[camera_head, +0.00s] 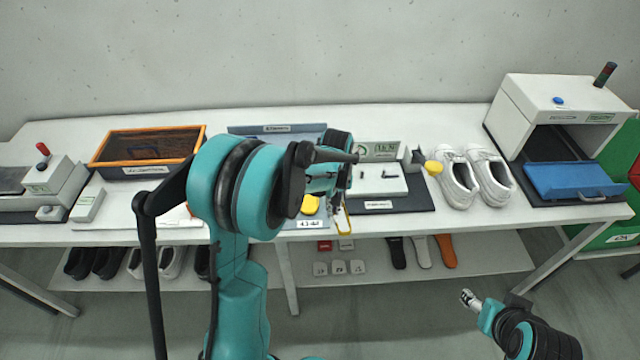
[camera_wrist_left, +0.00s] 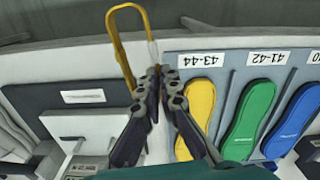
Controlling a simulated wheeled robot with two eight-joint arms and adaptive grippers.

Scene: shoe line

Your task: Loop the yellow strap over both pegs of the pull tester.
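The yellow strap (camera_wrist_left: 125,45) is a narrow loop; in the left wrist view one side of it is between my left gripper's fingertips (camera_wrist_left: 158,76). The gripper is closed on it and the loop sticks out beyond the fingers. In the head view the strap (camera_head: 348,219) hangs near the table's front edge, and my arm partly hides the gripper. The pull tester (camera_head: 378,186), a white block with small dark pegs on a dark base, is right of the gripper and apart from the strap. My right gripper (camera_head: 468,298) is low at the right, away from the table; its fingers are too small to judge.
Yellow, green and blue insoles (camera_wrist_left: 250,115) lie in a labelled tray beside the left gripper. White shoes (camera_head: 456,180) stand right of the tester, with a yellow round piece (camera_head: 433,167) between. A white machine (camera_head: 560,100) stands at far right; an orange-framed tray (camera_head: 148,146) is at left.

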